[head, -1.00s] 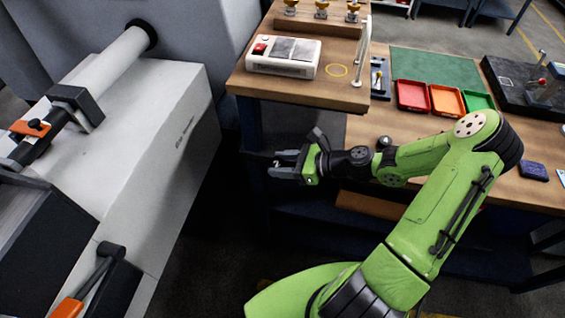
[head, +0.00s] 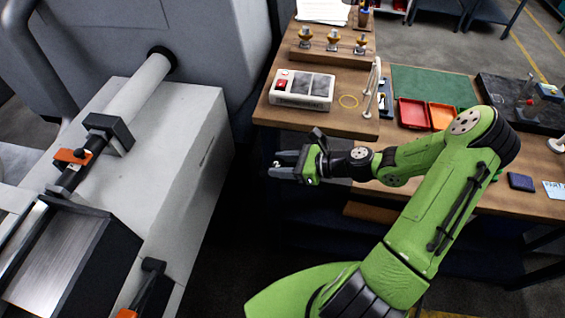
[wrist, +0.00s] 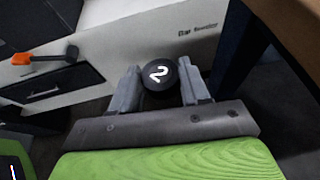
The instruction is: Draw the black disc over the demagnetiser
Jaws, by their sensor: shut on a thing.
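My gripper (head: 285,168) is in front of the wooden bench, off its front edge and below the demagnetiser. In the wrist view its two grey fingers (wrist: 158,82) are shut on the black disc (wrist: 159,72), which carries a white "2". In the head view the disc cannot be made out clearly between the fingers. The demagnetiser (head: 302,103) is a white box with a red switch and dark grey top plates. It stands on the raised bench section, above and slightly right of my gripper in the head view. The disc is well apart from it.
A lathe (head: 190,125) stands on the left. Red (head: 413,114) and orange (head: 442,117) trays lie to the right.

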